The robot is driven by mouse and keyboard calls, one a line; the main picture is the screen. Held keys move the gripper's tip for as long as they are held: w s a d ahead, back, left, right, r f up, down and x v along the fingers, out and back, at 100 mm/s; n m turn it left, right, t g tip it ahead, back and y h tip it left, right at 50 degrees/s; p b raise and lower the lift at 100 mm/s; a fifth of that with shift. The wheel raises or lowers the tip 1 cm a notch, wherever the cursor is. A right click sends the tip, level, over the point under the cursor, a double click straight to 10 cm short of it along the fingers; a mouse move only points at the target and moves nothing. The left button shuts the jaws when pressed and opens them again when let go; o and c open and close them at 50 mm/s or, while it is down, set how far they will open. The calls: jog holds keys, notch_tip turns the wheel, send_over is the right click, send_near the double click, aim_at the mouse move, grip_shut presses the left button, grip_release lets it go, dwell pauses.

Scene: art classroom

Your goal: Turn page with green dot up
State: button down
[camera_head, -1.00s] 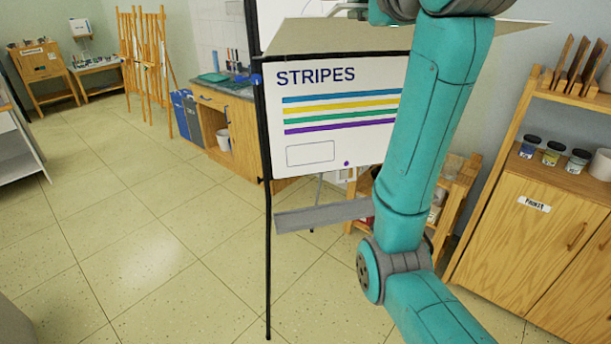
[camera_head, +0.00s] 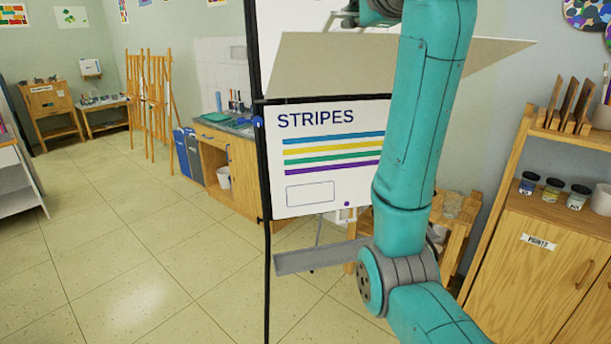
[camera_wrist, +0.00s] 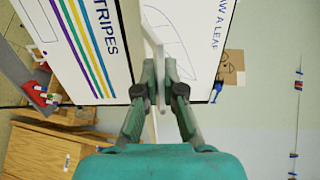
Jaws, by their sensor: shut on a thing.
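The flip chart in the head view shows a white page headed STRIPES (camera_head: 315,119), with blue, yellow, green and purple lines and a purple dot (camera_head: 347,204) near its lower right. Above it a blank-sided page (camera_head: 335,65) is lifted and sticks outward. My gripper (camera_wrist: 161,85) is shut on this page, which shows nearly edge-on in the wrist view (camera_wrist: 155,42). To its right there, a page with a leaf outline (camera_wrist: 178,38) shows in part. My gripper is only partly in the head view, at the top edge. No green dot is visible.
The stand has a black post (camera_head: 266,270) and a grey ledge (camera_head: 318,257). A wooden paint cabinet (camera_head: 510,275) with jars stands on the right. A sink counter (camera_head: 228,150) and easels stand behind on the left. The floor at left is open.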

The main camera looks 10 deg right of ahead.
jog(key=shift+r, duration=0.15)
jog(key=w+r, duration=0.5)
jog(key=r, duration=0.2)
jog(key=shift+w+r, duration=0.15)
jog(key=shift+r, duration=0.15)
dwell(0.6)
jog(key=w+r, duration=0.6)
jog(key=w, duration=0.1)
jog(key=shift+a+r, duration=0.2)
jog(key=shift+r, duration=0.05)
dwell(0.8)
jog(key=w+r, duration=0.4)
jog(key=w, duration=0.4)
jog(key=shift+r, duration=0.4)
dwell(0.5)
jog(key=shift+a, duration=0.1)
